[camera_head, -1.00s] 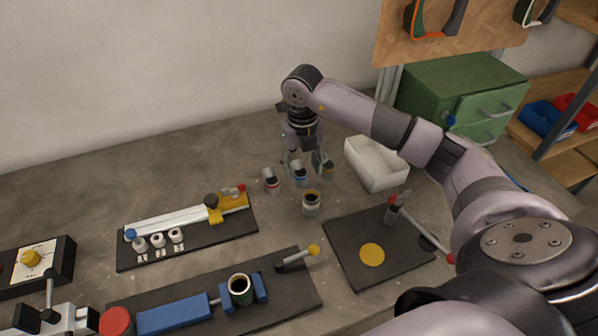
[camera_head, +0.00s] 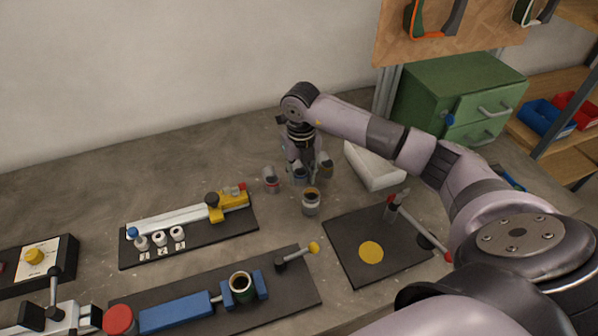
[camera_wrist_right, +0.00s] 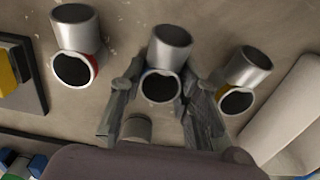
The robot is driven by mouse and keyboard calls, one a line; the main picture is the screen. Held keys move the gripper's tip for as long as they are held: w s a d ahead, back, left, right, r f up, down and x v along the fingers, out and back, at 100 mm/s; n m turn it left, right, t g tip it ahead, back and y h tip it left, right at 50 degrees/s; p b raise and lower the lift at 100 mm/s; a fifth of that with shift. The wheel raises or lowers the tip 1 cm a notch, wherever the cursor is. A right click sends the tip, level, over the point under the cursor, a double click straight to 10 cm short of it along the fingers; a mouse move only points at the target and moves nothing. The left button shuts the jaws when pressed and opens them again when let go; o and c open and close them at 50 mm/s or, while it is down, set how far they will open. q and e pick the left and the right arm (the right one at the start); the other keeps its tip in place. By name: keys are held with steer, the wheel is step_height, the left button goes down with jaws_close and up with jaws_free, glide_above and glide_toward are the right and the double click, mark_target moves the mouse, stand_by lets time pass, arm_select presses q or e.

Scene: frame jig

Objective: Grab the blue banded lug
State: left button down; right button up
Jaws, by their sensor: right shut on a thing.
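The blue banded lug (camera_head: 301,175) is a small grey metal cylinder standing on the bench, its blue band partly hidden by fingers in the head view. My right gripper (camera_head: 304,169) points down over it and is shut on it, one finger on each side. In the right wrist view the lug (camera_wrist_right: 170,48) sits between the fingers (camera_wrist_right: 160,88), with its dark open end showing. The red banded lug (camera_head: 271,181) stands just left of it. A lug with a yellowish band (camera_head: 326,170) is close on the right. My left gripper is out of view.
Another lug (camera_head: 311,204) stands just in front. A white bin (camera_head: 378,175) is right of my gripper. A dark plate with a yellow disc (camera_head: 371,252) lies front right. Fixture boards with a yellow slide (camera_head: 233,202) and a blue block (camera_head: 175,313) lie left.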

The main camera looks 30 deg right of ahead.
jaws_close()
steer(key=shift+r, duration=0.1)
